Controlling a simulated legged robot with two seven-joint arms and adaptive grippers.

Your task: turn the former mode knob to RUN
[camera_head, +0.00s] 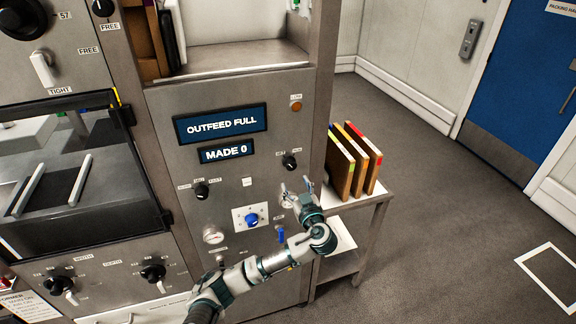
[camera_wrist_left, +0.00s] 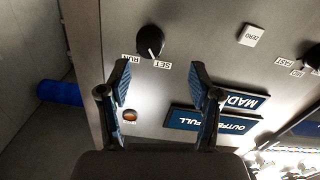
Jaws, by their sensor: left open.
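The mode knob (camera_head: 290,161) is a round black knob on the grey machine panel, right of the MADE 0 display, with SET and RUN labels above it. In the left wrist view the knob (camera_wrist_left: 150,40) lies ahead of the fingers, near the RUN and SET labels. Its small pale mark seems to point toward the SET side, but this is too small to be sure. My left gripper (camera_head: 297,187) is open and empty, below the knob in the head view and apart from it. It also shows in the left wrist view (camera_wrist_left: 160,68). My right gripper is not in view.
The OUTFEED FULL display (camera_head: 220,123) and an orange lamp (camera_head: 296,106) sit above the knob. A blue knob (camera_head: 252,219) and another black knob (camera_head: 202,190) are left of my gripper. A side table (camera_head: 372,195) with upright boxes (camera_head: 353,160) stands close right.

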